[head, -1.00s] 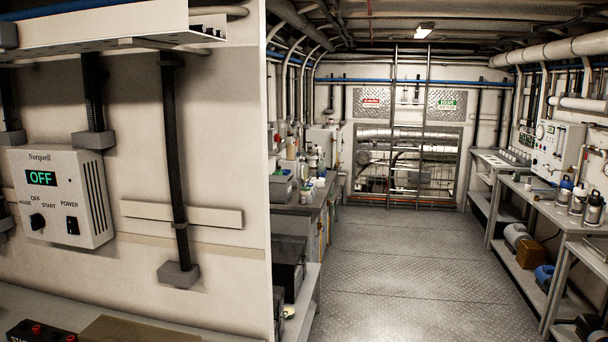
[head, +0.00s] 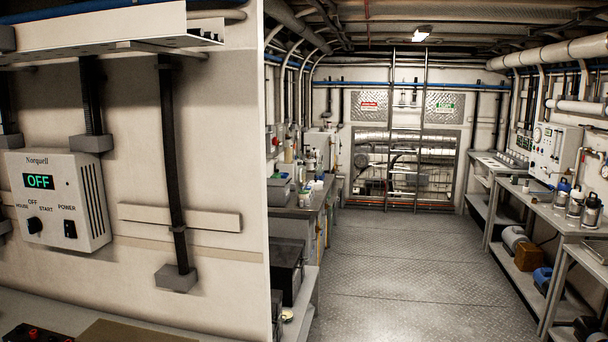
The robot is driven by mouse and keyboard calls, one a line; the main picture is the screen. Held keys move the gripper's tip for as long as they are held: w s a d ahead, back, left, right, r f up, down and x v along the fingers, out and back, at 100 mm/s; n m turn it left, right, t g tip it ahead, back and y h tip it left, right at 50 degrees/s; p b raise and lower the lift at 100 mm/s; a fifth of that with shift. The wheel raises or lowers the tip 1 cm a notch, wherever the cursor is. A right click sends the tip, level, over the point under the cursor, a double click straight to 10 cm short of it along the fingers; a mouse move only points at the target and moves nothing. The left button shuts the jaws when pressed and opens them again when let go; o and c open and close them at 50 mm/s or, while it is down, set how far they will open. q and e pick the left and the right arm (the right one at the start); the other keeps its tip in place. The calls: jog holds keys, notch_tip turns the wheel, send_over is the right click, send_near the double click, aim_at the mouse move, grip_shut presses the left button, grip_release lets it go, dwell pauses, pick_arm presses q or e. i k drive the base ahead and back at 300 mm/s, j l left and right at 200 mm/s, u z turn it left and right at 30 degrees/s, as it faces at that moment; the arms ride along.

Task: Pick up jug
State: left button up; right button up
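Neither of my grippers is in view. I cannot tell which thing is the jug. Candidates are small and far off. A grey bottle with a dark top (head: 591,210) and one beside it (head: 575,203) stand upright on the right bench. A blue container (head: 542,279) sits on the shelf below. Several bottles and containers (head: 311,162) crowd the left bench and partly hide each other.
A near wall with a control box reading OFF (head: 58,200) fills the left. A clear metal floor aisle (head: 400,270) runs between the left bench (head: 296,212) and right bench (head: 536,200) to a ladder (head: 421,130) at the back.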

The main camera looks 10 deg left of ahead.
aim_at(302, 169)
jog(key=i+l+z, duration=0.1)
jog(key=i+l, duration=0.15)
jog(key=i, duration=0.15)
jog(key=i+l, duration=0.25)
jog(key=i, duration=0.15)
jog(key=i+l+z, duration=0.15)
jog(key=i, duration=0.3)
jog(key=i+l+z, duration=0.1)
jog(key=i+l, duration=0.15)
jog(key=i, duration=0.15)
jog(key=i+l+u, duration=0.2)
jog(key=i, duration=3.5)
jog(key=j, duration=0.1)
